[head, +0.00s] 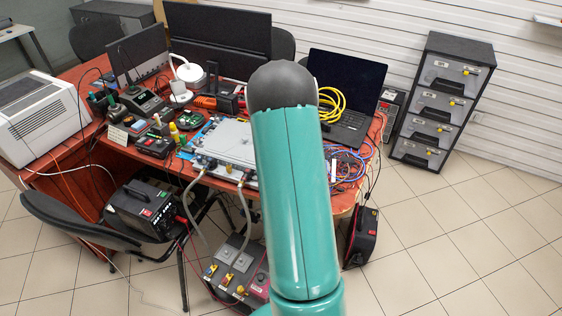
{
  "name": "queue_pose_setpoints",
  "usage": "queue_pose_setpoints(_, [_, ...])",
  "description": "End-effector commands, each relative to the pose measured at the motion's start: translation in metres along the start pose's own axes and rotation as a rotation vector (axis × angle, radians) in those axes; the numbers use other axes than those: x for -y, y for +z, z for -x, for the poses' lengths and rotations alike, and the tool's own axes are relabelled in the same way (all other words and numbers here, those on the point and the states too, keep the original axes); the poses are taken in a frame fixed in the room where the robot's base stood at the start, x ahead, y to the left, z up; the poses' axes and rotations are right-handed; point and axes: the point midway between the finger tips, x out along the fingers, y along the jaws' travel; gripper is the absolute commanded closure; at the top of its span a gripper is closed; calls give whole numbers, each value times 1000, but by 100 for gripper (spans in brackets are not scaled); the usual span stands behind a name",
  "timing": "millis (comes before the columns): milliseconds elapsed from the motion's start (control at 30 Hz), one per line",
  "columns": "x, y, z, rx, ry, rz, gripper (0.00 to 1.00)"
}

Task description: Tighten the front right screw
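A flat silver-grey unit (224,139) lies on the red-brown table, right of the middle clutter. Two grey hoses (246,205) run from fittings on its front edge down to a dark box with grey pads on top (236,262) on the floor. The individual screws are too small to make out, and I cannot pick out the front right one. My teal arm stands in front of the unit's right side and hides that part. My gripper does not show in this view.
Tools and small devices crowd the table left of the unit. A laptop (347,82), yellow cable coil (331,104) and blue-red cables (345,165) lie to the right. A chair (75,222) and black case (140,210) stand front left.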

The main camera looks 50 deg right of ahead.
Motion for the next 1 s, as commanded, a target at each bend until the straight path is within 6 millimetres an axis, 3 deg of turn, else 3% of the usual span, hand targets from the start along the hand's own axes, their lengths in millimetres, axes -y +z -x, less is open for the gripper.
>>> queue_pose_setpoints(433, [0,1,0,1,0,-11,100])
queue_pose_setpoints(467, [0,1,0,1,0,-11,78])
queue_pose_setpoints(567, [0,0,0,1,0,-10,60])
queue_pose_setpoints(867, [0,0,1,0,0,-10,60])
queue_pose_setpoints(1000, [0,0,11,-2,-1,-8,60])
